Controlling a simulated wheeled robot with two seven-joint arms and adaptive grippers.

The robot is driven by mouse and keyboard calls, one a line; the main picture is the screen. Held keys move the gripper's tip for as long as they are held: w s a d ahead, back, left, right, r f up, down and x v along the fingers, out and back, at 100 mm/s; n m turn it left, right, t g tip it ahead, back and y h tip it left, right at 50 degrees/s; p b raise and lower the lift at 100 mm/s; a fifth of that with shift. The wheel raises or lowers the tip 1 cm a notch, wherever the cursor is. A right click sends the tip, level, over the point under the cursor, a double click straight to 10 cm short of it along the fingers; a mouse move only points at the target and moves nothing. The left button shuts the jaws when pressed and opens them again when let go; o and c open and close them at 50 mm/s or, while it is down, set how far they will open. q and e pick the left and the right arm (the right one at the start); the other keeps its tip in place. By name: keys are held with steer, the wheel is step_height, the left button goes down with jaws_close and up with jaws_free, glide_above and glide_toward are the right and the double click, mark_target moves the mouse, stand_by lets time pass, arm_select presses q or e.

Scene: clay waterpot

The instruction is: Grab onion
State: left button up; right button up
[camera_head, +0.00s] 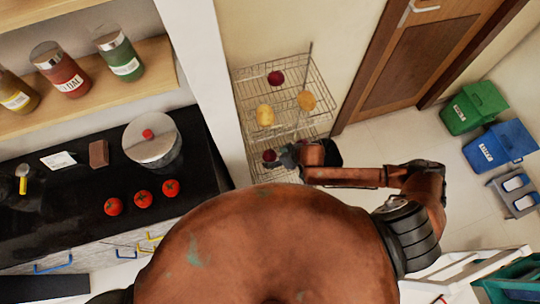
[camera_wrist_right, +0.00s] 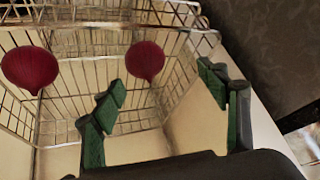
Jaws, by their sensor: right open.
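Two dark red onions lie in a tiered wire rack. In the head view one onion (camera_head: 276,78) is in the upper part, and another (camera_head: 269,155) is lower, beside my right gripper (camera_head: 287,157). In the right wrist view one onion (camera_wrist_right: 144,60) is ahead, between the lines of the fingers, and the other (camera_wrist_right: 30,68) is to the left. My right gripper (camera_wrist_right: 165,108) is open with green-padded fingers apart and nothing between them. It appears short of the onions. My left gripper is not in view.
The wire rack (camera_head: 246,88) also holds a yellow item (camera_head: 265,115) and a tan one (camera_head: 305,99). A black counter (camera_head: 60,210) with a pot (camera_head: 151,140) and tomatoes (camera_head: 143,199) is left. Bins (camera_head: 473,107) stand right; floor before the door (camera_head: 405,60) is clear.

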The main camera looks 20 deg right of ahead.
mark_target(272, 155)
steer(key=d, duration=0.2)
steer(key=shift+w+d+f, duration=0.25)
steer(key=shift+d+f, duration=0.05)
steer(key=shift+f, duration=0.1)
steer(key=shift+w+f, duration=0.1)
steer(key=shift+f, duration=0.2)
steer(key=b+x, duration=0.1)
steer(key=x, duration=0.6)
steer(key=shift+w+a+r+b, duration=0.15)
steer(key=shift+w+a+b, duration=0.1)
steer(key=shift+a+b, duration=0.1)
steer(key=shift+c, duration=0.6)
steer(key=c, duration=1.2)
steer(key=shift+r, duration=0.15)
